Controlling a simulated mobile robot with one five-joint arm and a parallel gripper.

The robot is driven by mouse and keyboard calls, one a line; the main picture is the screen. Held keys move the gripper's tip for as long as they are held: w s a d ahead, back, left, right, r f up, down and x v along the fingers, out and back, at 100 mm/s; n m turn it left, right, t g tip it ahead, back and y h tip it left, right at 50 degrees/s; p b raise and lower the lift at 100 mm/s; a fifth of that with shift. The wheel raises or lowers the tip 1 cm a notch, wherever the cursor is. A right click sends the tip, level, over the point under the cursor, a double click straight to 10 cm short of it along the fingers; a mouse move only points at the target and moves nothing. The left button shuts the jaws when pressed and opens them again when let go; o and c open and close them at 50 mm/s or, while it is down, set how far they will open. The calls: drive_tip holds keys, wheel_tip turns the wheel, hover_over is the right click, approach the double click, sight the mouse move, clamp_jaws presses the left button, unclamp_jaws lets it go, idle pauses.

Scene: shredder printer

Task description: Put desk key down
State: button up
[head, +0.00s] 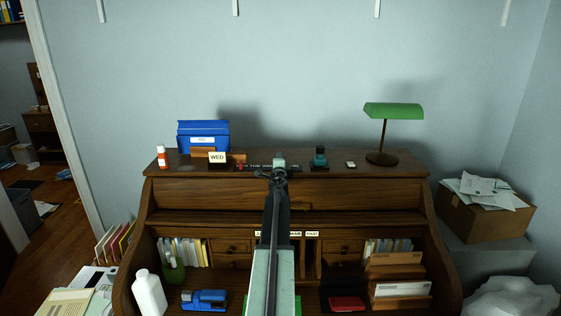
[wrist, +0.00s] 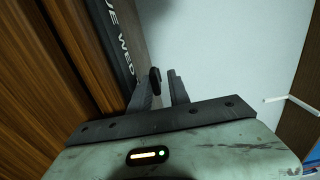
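My gripper (head: 273,172) is at the top of the roll-top desk (head: 350,195), near the front edge of its upper shelf. In the wrist view its two grey fingers (wrist: 163,80) stand a little apart, with pale wall showing between their tips. A small dark rounded piece (wrist: 155,75) shows at the left fingertip; I cannot tell whether it is part of the finger or the desk key. I cannot make out the desk key for certain in either view. A black strip with white day letters (wrist: 112,35) lies on the wood to the left of the fingers.
On the desk top stand a blue box (head: 203,135), a WED card (head: 217,158), an orange-and-white bottle (head: 162,157), a dark teal bottle (head: 320,157) and a green lamp (head: 393,111). A small pale block (head: 351,164) lies between bottle and lamp. Clear wood lies around it.

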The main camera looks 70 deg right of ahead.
drive_tip(key=shift+r+p, duration=0.7)
drive_tip(key=shift+r, duration=0.2)
drive_tip(key=v, duration=1.2)
drive_tip(key=shift+f+b, duration=0.4)
drive_tip(key=o, duration=1.5)
drive_tip(key=v, duration=0.8)
drive_tip(key=shift+d, duration=0.1)
